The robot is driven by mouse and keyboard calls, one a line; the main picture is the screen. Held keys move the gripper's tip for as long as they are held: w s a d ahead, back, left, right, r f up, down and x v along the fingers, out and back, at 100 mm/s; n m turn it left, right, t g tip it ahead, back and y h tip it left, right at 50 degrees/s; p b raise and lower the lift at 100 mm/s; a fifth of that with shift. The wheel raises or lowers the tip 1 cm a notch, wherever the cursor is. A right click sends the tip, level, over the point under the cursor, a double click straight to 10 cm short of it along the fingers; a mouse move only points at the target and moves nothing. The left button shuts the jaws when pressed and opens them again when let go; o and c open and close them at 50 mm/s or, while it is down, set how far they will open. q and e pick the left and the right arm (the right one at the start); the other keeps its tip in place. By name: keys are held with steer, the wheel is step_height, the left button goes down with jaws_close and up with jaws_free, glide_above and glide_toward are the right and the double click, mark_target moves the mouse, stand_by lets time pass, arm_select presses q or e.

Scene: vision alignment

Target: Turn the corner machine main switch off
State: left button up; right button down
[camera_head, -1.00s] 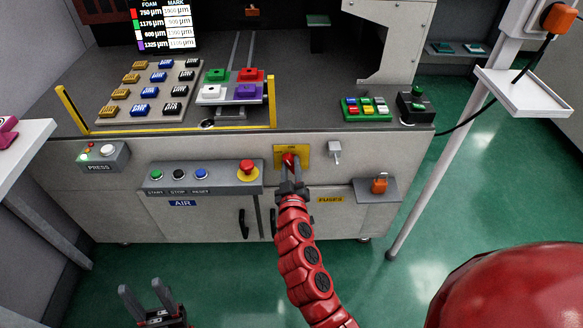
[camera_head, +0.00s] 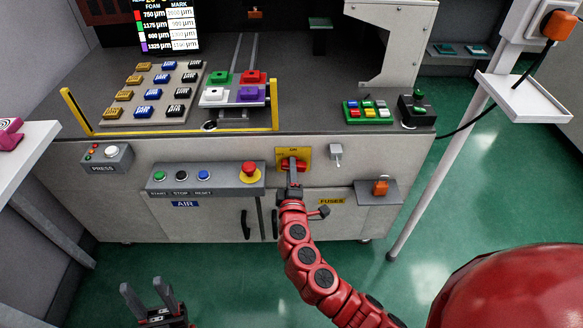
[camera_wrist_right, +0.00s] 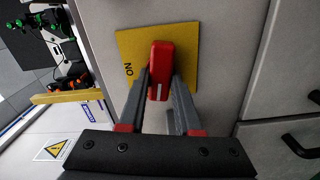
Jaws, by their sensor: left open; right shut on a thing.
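The main switch is a red handle (camera_head: 301,167) on a yellow plate (camera_head: 307,152) on the machine's front panel. In the head view the handle lies roughly level across the plate. In the right wrist view the red handle (camera_wrist_right: 161,60) sits between my fingers, with a white line at its lower end; "ON" is printed on the yellow plate (camera_wrist_right: 185,40) to its left, off the handle's long axis. My right gripper (camera_head: 292,168) is shut on the handle. My left gripper (camera_head: 147,292) is open and empty, low over the floor, away from the machine.
Left of the switch is a START/STOP/RESET panel (camera_head: 215,182) with a red mushroom button (camera_head: 250,171). A small grey knob (camera_head: 336,152) is at its right, an orange switch (camera_head: 380,187) lower right. Cabinet doors are below. Green floor is clear in front.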

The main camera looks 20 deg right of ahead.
steer(key=shift+f+n, duration=0.1)
steer(key=shift+n, duration=1)
steer(key=shift+p, duration=0.3)
steer(key=c, duration=0.6)
jaws_free()
steer(key=v, duration=1.7)
steer(key=shift+s, duration=0.2)
steer(key=shift+a, duration=0.1)
